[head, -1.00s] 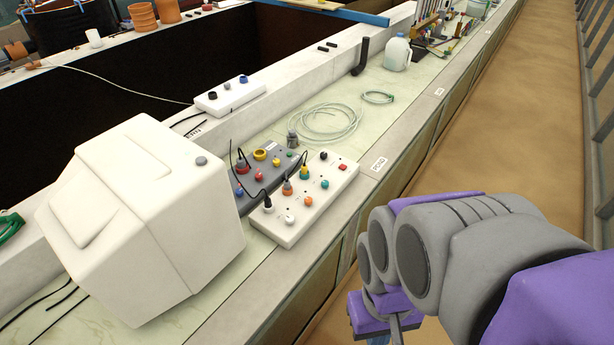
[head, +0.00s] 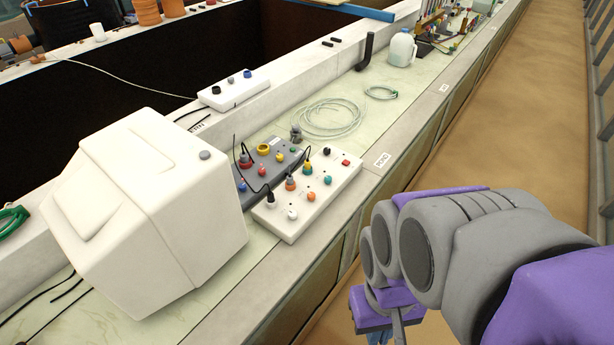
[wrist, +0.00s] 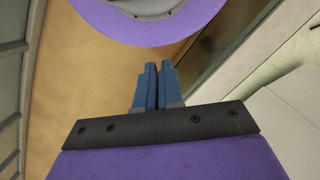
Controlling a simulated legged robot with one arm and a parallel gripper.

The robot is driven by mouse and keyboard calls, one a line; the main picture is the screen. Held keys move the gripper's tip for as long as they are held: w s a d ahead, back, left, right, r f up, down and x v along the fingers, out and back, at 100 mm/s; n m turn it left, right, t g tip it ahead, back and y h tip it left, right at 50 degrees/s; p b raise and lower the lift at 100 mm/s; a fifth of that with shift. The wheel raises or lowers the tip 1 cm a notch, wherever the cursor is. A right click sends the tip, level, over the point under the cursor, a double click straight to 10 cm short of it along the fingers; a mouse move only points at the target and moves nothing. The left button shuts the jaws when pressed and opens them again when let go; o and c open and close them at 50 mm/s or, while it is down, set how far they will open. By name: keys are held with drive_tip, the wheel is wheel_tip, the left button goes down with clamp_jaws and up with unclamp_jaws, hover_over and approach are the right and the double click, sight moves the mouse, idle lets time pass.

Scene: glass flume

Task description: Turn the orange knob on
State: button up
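A white control box (head: 342,178) lies on the bench top with several coloured knobs and plugs on it. A small orange knob (head: 308,197) sits near its front edge, right of a white knob (head: 292,214). Another orange piece (head: 290,184) with a black cable stands just behind it. Which way the orange knob is turned is too small to tell. My gripper (head: 380,338) is at the bottom of the head view, right of the box and apart from it, partly cut off. In the wrist view its blue fingers (wrist: 158,86) are together with nothing between them.
A large white housing (head: 140,215) stands left of the box. A grey control box (head: 262,165) lies behind it. A small white box (head: 232,92) sits on the ledge. Coiled tubing (head: 332,118) and a jug (head: 400,50) are farther along. The walkway at right is clear.

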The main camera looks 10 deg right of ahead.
drive_tip(key=shift+o, duration=0.7)
drive_tip(key=shift+w+r, duration=0.2)
drive_tip(key=shift+w, duration=0.2)
drive_tip(key=o, duration=0.8)
drive_tip(key=w+r+n, duration=0.1)
drive_tip(key=w+r, duration=0.1)
drive_tip(key=w, duration=0.6)
drive_tip(key=w+r+n, duration=0.1)
drive_tip(key=w+r, duration=0.1)
drive_tip(key=w, duration=0.6)
drive_tip(key=shift+r+p, duration=0.4)
drive_tip(key=shift+p, duration=0.05)
drive_tip(key=n+t+p, duration=0.2)
drive_tip(key=n+p, duration=0.1)
drive_tip(key=n, duration=0.7)
hover_over(312, 194)
wheel_tip(312, 194, down, 20)
wheel_tip(312, 194, down, 18)
drive_tip(key=b, duration=0.9)
drive_tip(key=shift+s+a+f, duration=0.1)
drive_tip(key=shift+c, duration=0.4)
